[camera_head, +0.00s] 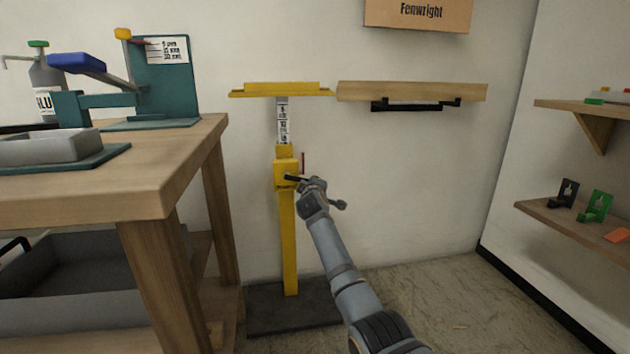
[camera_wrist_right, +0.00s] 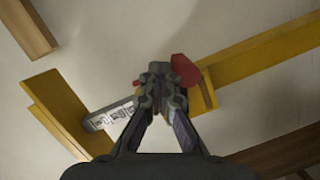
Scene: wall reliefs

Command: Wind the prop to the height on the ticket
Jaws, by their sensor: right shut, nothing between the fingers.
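The yellow prop (camera_head: 288,235) stands upright on a dark base plate (camera_head: 292,306), with a flat yellow head (camera_head: 282,90) on top. A white scale strip with dark marks (camera_head: 282,122) shows between head and yellow housing (camera_head: 286,172); its figures are too small to read. A thin red part (camera_head: 303,162) stands beside the housing; a red piece (camera_wrist_right: 186,69) also shows in the wrist view. My right gripper (camera_head: 300,180) is shut and empty, close in front of the housing; contact cannot be told. The crank is not clearly visible. I cannot pick out a ticket.
A wooden shelf (camera_head: 412,92) with a black bracket hangs right of the prop's head. A wooden bench (camera_head: 110,195) stands left, carrying a teal press with a printed sheet (camera_head: 167,50). Wall shelves (camera_head: 585,228) are at right.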

